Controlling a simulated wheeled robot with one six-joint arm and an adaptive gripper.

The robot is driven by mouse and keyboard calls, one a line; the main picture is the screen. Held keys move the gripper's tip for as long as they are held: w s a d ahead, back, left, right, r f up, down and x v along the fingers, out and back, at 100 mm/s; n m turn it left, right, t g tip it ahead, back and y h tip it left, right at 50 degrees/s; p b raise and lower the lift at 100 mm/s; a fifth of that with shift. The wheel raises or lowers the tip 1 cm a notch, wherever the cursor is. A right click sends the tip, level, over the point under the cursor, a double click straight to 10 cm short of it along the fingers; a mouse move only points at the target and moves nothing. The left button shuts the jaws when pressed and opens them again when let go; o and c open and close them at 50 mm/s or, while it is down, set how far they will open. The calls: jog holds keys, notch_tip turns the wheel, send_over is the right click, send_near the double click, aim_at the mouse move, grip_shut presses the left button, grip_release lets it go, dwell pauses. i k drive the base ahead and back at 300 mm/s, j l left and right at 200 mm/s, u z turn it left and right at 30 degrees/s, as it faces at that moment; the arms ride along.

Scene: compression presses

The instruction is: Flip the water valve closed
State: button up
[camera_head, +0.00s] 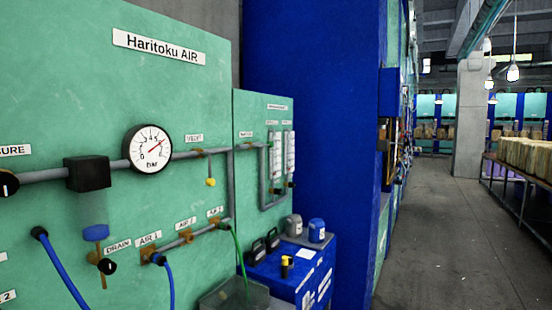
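No part of my gripper shows in the head view. I cannot tell for sure which part is the water valve. A small yellow handle (210,182) hangs down below the grey pipe on the green "Haritoku AIR" panel (70,110). A smaller green panel (250,105) behind it carries clear vertical flow tubes (276,155) and small dark knobs (290,184); its labels are too small to read. A black knob (8,184) is cut off at the left edge.
A round gauge (148,149) and a black-topped filter (88,174) sit on the pipe. Blue hoses (62,268) and a green hose (238,255) hang in front. A blue cabinet (318,268) stands beside the panels. The grey floor (440,240) at right is clear.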

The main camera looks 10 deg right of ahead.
aim_at(270, 144)
jog(key=i+l, duration=0.2)
jog(key=i, duration=0.25)
jog(key=i+l, duration=0.2)
jog(key=i, duration=0.25)
jog(key=i+l, duration=0.2)
jog(key=i, duration=0.25)
jog(key=i+l, duration=0.2)
jog(key=i, duration=0.25)
jog(key=i+l, duration=0.25)
jog(key=i, duration=0.2)
